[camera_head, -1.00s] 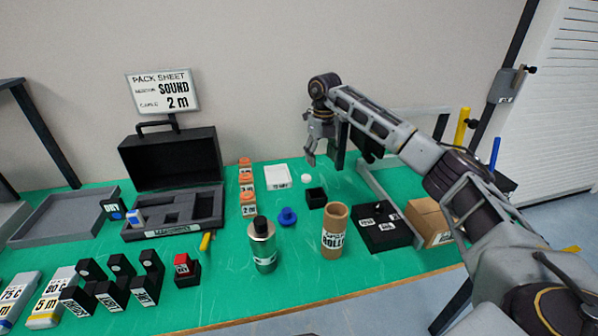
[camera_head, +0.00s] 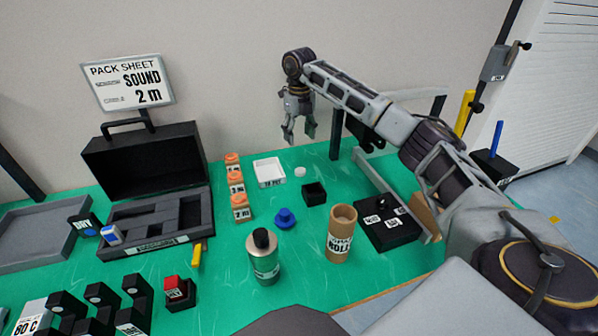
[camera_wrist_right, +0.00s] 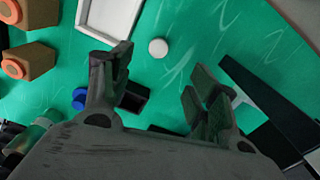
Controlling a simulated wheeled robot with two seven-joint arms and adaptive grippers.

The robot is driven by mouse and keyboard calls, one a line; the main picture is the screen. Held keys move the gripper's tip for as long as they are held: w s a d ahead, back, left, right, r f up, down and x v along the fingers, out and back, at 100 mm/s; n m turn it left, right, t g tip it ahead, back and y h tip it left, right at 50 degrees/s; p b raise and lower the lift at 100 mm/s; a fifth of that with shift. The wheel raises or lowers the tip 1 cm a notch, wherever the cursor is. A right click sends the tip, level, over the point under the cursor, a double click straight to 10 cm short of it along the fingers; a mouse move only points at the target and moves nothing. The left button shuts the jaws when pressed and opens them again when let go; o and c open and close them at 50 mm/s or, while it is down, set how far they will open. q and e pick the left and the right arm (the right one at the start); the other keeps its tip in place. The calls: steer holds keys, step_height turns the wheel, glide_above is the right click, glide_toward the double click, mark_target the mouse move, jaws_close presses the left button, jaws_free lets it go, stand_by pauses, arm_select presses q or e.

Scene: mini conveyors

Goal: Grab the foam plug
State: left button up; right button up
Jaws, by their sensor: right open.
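A small white round piece, which looks like the foam plug (camera_head: 300,172), rests on the green table near the back. It also shows in the right wrist view as a white disc (camera_wrist_right: 158,48). My right gripper (camera_head: 300,138) is open and empty, held above the table with its fingers pointing down. In the right wrist view the open fingers (camera_wrist_right: 158,82) frame the table, and the plug lies just beyond the tips, slightly above the middle of the gap. The fingers do not touch it. My left gripper is not in view.
A white tray (camera_head: 270,172) lies left of the plug. A small black box (camera_head: 314,194) and a blue knobbed piece (camera_head: 285,219) lie nearer. A cardboard tube (camera_head: 340,235) and a metal bottle (camera_head: 264,257) stand in front. Orange-topped blocks (camera_head: 235,181) stand at left.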

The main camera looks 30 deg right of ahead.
glide_above(299, 169)
step_height(299, 169, down, 7)
steer(key=shift+f+b, duration=0.1)
steer(key=shift+b, duration=0.25)
steer(key=shift+f, duration=0.75)
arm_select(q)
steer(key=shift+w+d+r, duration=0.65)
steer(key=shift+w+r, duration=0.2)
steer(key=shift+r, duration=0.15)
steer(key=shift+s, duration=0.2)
